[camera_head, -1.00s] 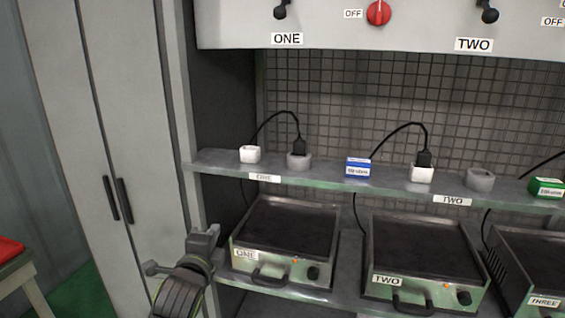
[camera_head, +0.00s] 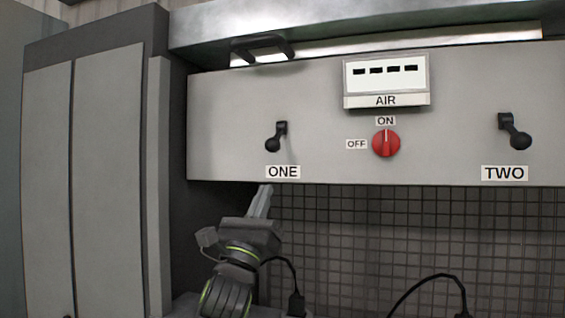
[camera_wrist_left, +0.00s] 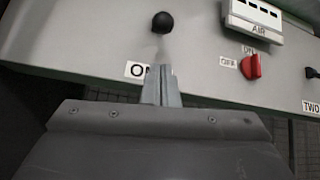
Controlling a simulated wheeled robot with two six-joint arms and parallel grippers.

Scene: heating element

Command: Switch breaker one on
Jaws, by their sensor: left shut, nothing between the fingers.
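The breaker lever for ONE (camera_head: 275,139) is a black handle with a round knob on the grey panel (camera_head: 225,115), and it hangs downward. Its label ONE (camera_head: 283,172) sits just below it. In the left wrist view the lever's knob (camera_wrist_left: 162,22) is at the top, above the partly covered ONE label (camera_wrist_left: 137,70). My right gripper is not in view.
A red knob (camera_head: 386,143) marked ON and OFF sits right of lever ONE, below the AIR box (camera_head: 386,80). Lever TWO (camera_head: 514,131) is farther right. A wire grid (camera_head: 400,225) and black cables (camera_head: 430,279) are below the panel. A tall cabinet (camera_head: 108,180) stands at left.

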